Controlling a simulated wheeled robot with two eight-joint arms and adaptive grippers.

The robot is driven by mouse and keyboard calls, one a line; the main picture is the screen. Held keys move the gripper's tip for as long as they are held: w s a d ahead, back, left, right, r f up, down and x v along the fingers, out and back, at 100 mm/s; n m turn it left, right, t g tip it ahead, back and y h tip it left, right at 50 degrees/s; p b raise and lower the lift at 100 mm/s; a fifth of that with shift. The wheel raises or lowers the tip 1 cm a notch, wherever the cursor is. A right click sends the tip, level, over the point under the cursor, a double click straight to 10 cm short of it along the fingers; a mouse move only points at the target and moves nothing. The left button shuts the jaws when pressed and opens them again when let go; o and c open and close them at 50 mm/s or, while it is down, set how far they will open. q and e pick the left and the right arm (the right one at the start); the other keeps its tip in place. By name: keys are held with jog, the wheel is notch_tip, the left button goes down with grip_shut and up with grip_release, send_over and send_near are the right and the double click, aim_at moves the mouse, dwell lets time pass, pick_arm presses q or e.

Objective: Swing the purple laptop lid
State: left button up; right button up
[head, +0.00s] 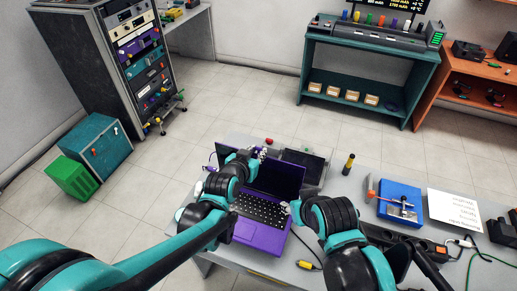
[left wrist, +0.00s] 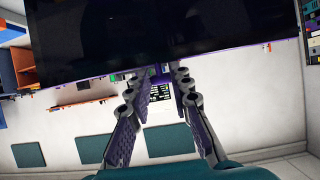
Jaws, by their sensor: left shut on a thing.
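The purple laptop (head: 257,233) stands open on the grey table, its black keyboard facing up. Its lid (head: 281,179) is raised and shows a dark screen. My left gripper (head: 259,153) is at the top edge of the lid, shut on it; my left arm hides part of the screen. In the left wrist view the lid (left wrist: 240,40) is a wide dark panel with a thin purple edge, and the left fingers (left wrist: 157,76) meet at that edge. My right gripper (head: 287,208) is beside the keyboard's right side; its jaws are too small to judge.
A dark flat device (head: 306,160) lies behind the lid. To the right are a yellow-and-black tool (head: 348,163), a blue box (head: 401,193), a white sheet (head: 455,215) and a dark power strip (head: 395,238). Bare table (head: 350,190) shows between the laptop and the blue box.

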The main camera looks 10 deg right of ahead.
pick_arm(q)
jog(key=shift+s+a+f, duration=0.1)
jog(key=shift+s+a, duration=0.35)
jog(key=shift+s, duration=0.3)
jog(key=shift+s+a, duration=0.5)
jog(key=shift+s, duration=0.25)
jog(key=shift+s+a+f, duration=0.1)
jog(key=shift+s+a, duration=0.35)
jog(key=shift+s, duration=0.3)
jog(key=s+a+f, duration=0.2)
jog(key=s+a, duration=0.1)
jog(key=s, duration=0.2)
jog(key=shift+s+a+b, duration=0.2)
jog(key=shift+b, duration=0.15)
jog(key=s+a+f+b, duration=0.2)
jog(key=s+a+f, duration=0.1)
jog(key=s+f, duration=0.1)
jog(key=shift+s+b, duration=0.3)
jog(key=shift+s, duration=0.05)
